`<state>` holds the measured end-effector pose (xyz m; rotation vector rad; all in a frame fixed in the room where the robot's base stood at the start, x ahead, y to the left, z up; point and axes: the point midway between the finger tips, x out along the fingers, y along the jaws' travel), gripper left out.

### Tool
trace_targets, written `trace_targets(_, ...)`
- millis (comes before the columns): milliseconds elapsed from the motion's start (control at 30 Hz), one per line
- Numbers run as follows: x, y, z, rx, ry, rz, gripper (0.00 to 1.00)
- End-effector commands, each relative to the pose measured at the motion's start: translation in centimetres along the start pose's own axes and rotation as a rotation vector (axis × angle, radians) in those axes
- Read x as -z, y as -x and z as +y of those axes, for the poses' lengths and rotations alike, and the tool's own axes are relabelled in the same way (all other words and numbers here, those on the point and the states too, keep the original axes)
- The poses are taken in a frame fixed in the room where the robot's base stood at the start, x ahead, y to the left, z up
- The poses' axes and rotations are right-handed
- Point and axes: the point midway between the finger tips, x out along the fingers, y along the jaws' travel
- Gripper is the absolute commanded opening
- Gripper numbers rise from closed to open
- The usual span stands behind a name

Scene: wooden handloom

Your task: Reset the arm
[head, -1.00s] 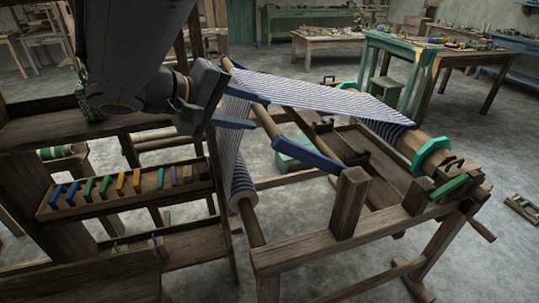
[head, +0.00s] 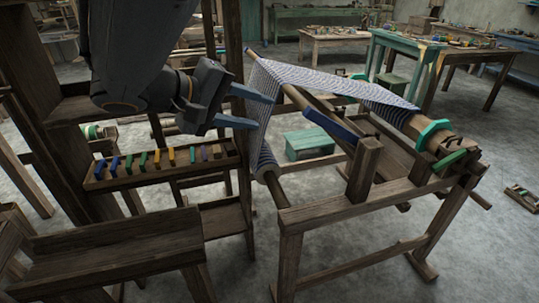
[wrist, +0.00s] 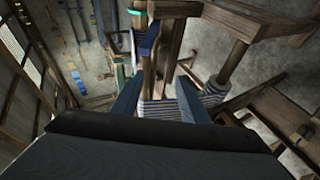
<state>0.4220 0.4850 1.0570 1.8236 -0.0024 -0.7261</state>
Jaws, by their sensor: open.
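My gripper (head: 262,108) is in the upper middle left of the head view, at the end of my raised arm. Its two blue fingers are spread apart with nothing between them. In the picture they point right, in front of or beside the striped cloth of the wooden loom (head: 365,170); the exact gap is unclear. In the wrist view the two fingers (wrist: 160,92) are also apart, with the striped cloth (wrist: 212,92) beyond and partly between them.
A rack of coloured pieces (head: 165,170) stands below my gripper at left. A wooden bench (head: 110,250) is at the front left. A teal box (head: 309,144) lies on the floor beyond the loom. Tables (head: 420,48) stand at the back.

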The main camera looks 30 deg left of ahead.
Motion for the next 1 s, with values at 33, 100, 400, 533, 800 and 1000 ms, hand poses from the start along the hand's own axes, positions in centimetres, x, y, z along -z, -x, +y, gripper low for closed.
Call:
trace_targets(33,0.1,1.5,-0.7,0.008,0.012,0.024,0.4)
trace_targets(100,-0.5,0.5,-0.5,0.021,0.017,0.002,0.4)
trace_targets(400,-3.7,-4.2,0.3,0.088,0.032,-0.102,0.4)
trace_targets(533,-6.1,-7.0,1.0,0.139,0.031,-0.17,0.4)
trace_targets(800,-14.7,-14.2,2.6,0.31,-0.006,-0.365,0.4)
trace_targets(1000,-24.4,-18.9,3.2,0.512,-0.117,-0.531,0.4)
